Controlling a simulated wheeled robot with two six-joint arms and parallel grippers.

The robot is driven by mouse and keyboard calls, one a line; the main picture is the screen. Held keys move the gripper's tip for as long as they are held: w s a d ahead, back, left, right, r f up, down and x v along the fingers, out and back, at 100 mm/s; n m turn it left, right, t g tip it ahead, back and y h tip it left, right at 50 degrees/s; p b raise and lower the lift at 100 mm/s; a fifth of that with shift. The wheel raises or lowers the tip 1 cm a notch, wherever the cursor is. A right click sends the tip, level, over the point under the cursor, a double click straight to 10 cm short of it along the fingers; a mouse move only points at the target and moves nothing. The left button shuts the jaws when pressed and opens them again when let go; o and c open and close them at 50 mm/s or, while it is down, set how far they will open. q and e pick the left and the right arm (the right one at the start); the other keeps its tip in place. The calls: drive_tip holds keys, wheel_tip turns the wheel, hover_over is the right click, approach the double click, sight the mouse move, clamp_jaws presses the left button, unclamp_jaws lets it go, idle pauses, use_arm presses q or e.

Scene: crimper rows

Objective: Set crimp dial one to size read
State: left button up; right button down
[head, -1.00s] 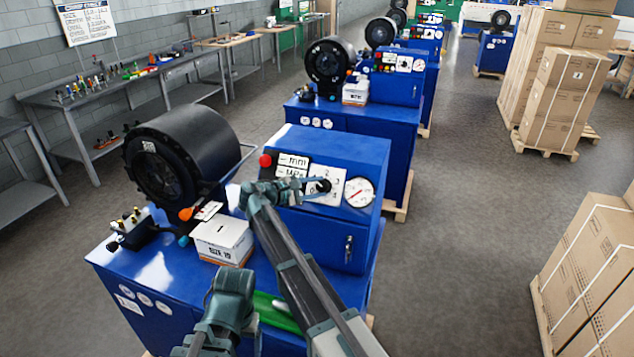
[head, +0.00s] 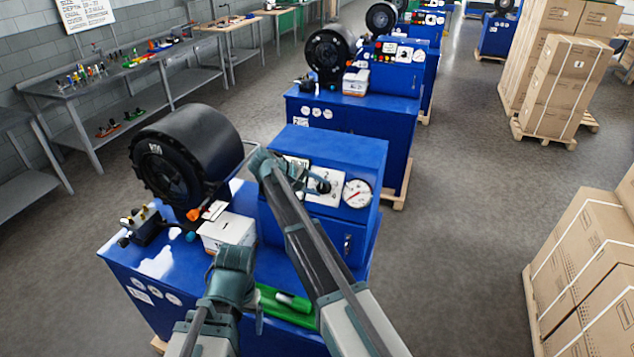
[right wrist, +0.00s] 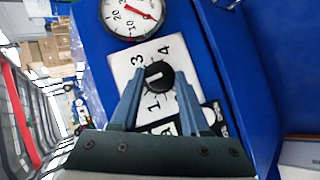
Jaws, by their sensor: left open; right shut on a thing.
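The crimp dial (right wrist: 158,76) is a black knob with a white mark, on a white plate (right wrist: 122,70) numbered around it. In the right wrist view its mark points left, between 1 and 3; a finger hides the label there. My right gripper (right wrist: 158,88) is shut on the knob, one blue-grey finger on each side. In the head view the dial (head: 322,186) is on the blue control box (head: 330,151) of the nearest crimper. My left gripper (head: 238,262) is open in front of a small white carton (head: 226,231) and hides its front label.
A pressure gauge (head: 357,194) is right of the dial. The black crimper head (head: 185,160) stands left, with a small fittings block (head: 143,223) before it. A green item (head: 290,303) lies near my arms. Cardboard boxes (head: 590,270) stand right; the aisle between is clear.

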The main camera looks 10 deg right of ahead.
drive_tip(key=shift+r+m+y+p, duration=0.1)
drive_tip(key=shift+m+y+p, duration=0.2)
drive_tip(key=shift+m, duration=0.1)
idle(0.3)
drive_tip(key=shift+c, duration=1.9)
unclamp_jaws()
drive_tip(key=p+v, duration=0.8)
drive_tip(key=v, duration=0.4)
drive_tip(key=shift+d, duration=0.15)
